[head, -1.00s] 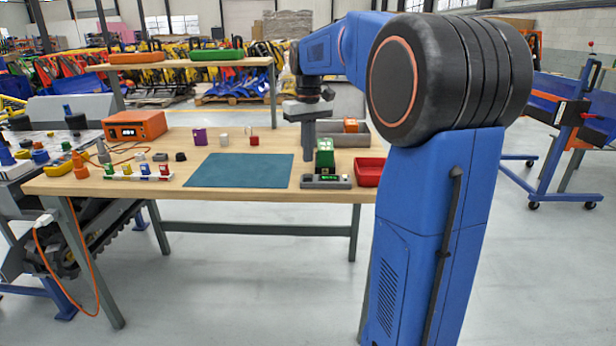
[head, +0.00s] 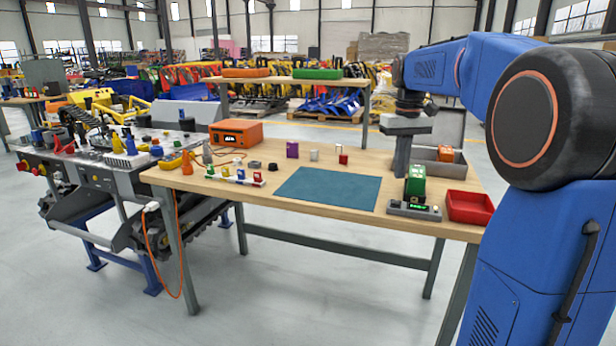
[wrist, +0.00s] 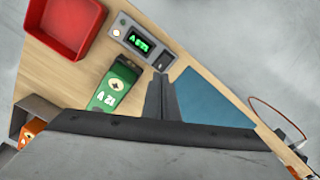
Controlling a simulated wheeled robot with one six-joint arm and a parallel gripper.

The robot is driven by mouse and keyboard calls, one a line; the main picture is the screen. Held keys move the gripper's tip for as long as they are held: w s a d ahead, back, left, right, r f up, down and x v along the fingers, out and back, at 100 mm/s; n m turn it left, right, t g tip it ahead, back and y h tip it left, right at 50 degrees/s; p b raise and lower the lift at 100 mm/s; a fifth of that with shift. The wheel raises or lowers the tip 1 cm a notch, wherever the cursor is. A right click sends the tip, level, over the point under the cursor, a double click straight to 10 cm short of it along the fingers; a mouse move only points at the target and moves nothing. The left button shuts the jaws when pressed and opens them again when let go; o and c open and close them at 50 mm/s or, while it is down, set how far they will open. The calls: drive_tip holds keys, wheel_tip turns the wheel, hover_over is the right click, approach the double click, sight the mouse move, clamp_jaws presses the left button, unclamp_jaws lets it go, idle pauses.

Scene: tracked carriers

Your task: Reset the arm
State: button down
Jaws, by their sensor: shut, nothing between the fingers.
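My gripper (head: 401,170) points straight down at the right part of the wooden workbench (head: 330,170), with its fingers together and nothing between them. In the wrist view its shut fingers (wrist: 160,85) show in the middle. A green labelled block (head: 415,184) stands beside the fingers; it also shows in the wrist view (wrist: 112,88). A grey device with a lit green display (head: 414,210) lies at the bench's front edge; it also shows in the wrist view (wrist: 141,44). My arm's raised links fill the right of the head view.
A red tray (head: 470,207) and a grey bin (head: 450,166) with an orange item (head: 446,153) are at the right. A teal mat (head: 330,188) lies bare in the middle. An orange box (head: 236,132) and several small parts stand left. A tracked carrier (head: 115,175) adjoins the bench's left end.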

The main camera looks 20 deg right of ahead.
drive_tip(key=s+a+f+t, duration=0.1)
drive_tip(key=s+a+f, duration=0.1)
drive_tip(key=s+a, duration=0.45)
drive_tip(key=s+a+f+t, duration=0.1)
drive_tip(key=s+a+f, duration=0.25)
drive_tip(key=s, duration=0.55)
drive_tip(key=s+a+f+t, duration=0.1)
drive_tip(key=s+a+f, duration=0.2)
drive_tip(key=s+f, duration=0.3)
drive_tip(key=s+a+f+t, duration=0.1)
drive_tip(key=s+a+f, duration=0.1)
drive_tip(key=s+f, duration=0.3)
drive_tip(key=s, duration=0.3)
drive_tip(key=shift+s+a+f+n+t, duration=0.35)
drive_tip(key=shift+s+a+n+t, duration=0.05)
